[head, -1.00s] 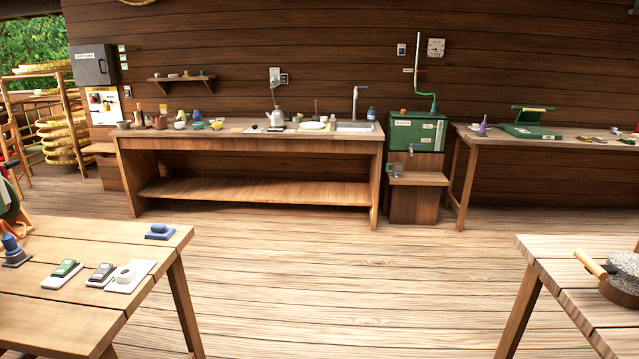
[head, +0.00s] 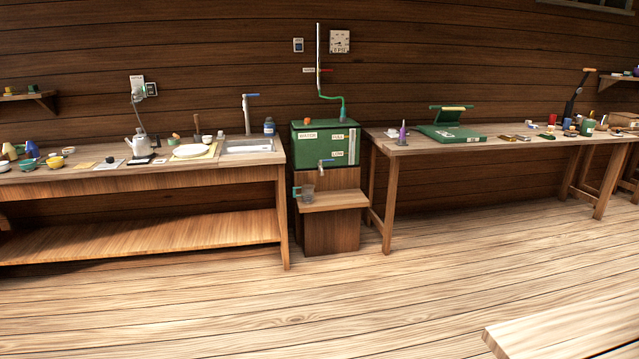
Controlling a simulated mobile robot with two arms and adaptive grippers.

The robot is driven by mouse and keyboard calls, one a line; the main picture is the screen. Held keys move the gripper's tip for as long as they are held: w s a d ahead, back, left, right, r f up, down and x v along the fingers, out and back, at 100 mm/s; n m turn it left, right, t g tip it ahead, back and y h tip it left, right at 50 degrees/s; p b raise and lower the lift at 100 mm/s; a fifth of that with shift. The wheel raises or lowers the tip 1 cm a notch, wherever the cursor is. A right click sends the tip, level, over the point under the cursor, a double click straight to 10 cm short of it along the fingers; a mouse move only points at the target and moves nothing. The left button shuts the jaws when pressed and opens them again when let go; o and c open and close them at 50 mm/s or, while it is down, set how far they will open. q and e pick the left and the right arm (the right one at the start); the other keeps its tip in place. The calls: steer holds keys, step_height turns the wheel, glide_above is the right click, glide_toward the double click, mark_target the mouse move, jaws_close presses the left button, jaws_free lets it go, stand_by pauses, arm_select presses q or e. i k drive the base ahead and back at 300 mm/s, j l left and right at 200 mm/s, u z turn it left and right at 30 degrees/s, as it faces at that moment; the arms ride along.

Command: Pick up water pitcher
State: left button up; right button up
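A small clear pitcher with a teal handle (head: 307,191) stands upright on the wooden ledge (head: 340,202) below the green water tank (head: 312,146). The tank's tap (head: 323,165) sticks out just above and to the right of the pitcher. A pale kettle-like vessel (head: 139,148) with a spout stands on the long counter to the left; it is a different shape. Neither of my grippers shows in the head view.
The long counter (head: 250,172) with a sink (head: 247,146) stands left of the tank. A worktable (head: 420,146) with tools stands to the right. The plank floor (head: 300,305) in front is clear. A tabletop corner (head: 570,325) juts in at the lower right.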

mark_target(308, 196)
steer(key=i, duration=2)
steer(key=i+j+z, duration=0.1)
steer(key=i, duration=0.9)
steer(key=i+j, duration=0.1)
steer(key=i, duration=0.9)
